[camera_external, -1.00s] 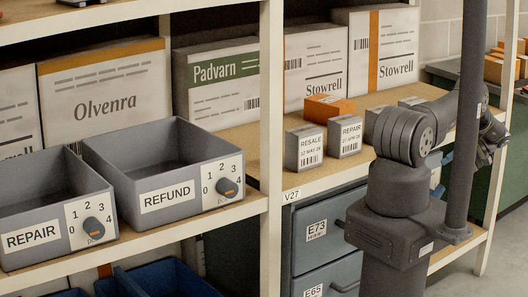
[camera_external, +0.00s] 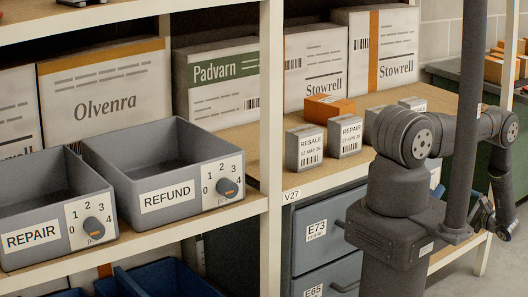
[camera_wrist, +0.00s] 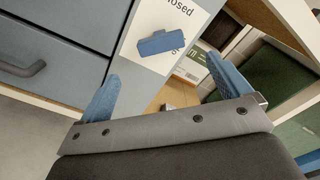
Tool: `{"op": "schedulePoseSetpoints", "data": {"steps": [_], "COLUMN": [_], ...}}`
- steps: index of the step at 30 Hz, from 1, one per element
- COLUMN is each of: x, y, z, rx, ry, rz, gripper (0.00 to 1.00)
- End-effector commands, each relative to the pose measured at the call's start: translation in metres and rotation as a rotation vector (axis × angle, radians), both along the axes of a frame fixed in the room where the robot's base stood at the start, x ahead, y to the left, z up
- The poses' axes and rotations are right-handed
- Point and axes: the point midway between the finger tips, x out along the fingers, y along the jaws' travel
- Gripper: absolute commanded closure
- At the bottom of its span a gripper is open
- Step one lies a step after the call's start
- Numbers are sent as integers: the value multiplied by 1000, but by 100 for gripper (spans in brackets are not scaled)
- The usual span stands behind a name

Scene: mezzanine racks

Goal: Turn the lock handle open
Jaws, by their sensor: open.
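The lock handle (camera_wrist: 161,42) shows in the wrist view as a short blue bar on a white label, lying across the picture with a slight tilt. The label, on a grey panel, has partly cut-off lettering ending in "osed" just above the handle; other lettering below is mostly covered. My gripper (camera_wrist: 166,88) is open, its two blue fingers spread wide, with nothing between them. The handle lies ahead of the fingertips, apart from both. In the external view my gripper (camera_external: 484,218) hangs low at the right, partly behind a dark post; I cannot make out the handle there.
A grey drawer front (camera_wrist: 50,55) with a dark pull is left of the panel. Shelving and a green surface (camera_wrist: 285,95) lie to the right. In the external view, grey drawers (camera_external: 325,230) sit under a shelf holding small boxes (camera_external: 305,147). REPAIR and REFUND bins (camera_external: 130,185) are left.

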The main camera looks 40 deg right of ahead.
Motion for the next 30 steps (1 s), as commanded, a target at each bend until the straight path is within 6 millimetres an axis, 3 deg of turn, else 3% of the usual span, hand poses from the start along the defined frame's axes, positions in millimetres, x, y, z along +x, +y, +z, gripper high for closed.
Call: {"op": "schedulePoseSetpoints", "data": {"steps": [9,15,21,30], "x": [72,104,118,119], "y": [1,0,0,0], "z": [0,0,0,0], "rx": [-2,-2,-2,-2], "ry": [0,-1,0,0], "rz": [6,4,1,1], "gripper": [5,5,5,7]}}
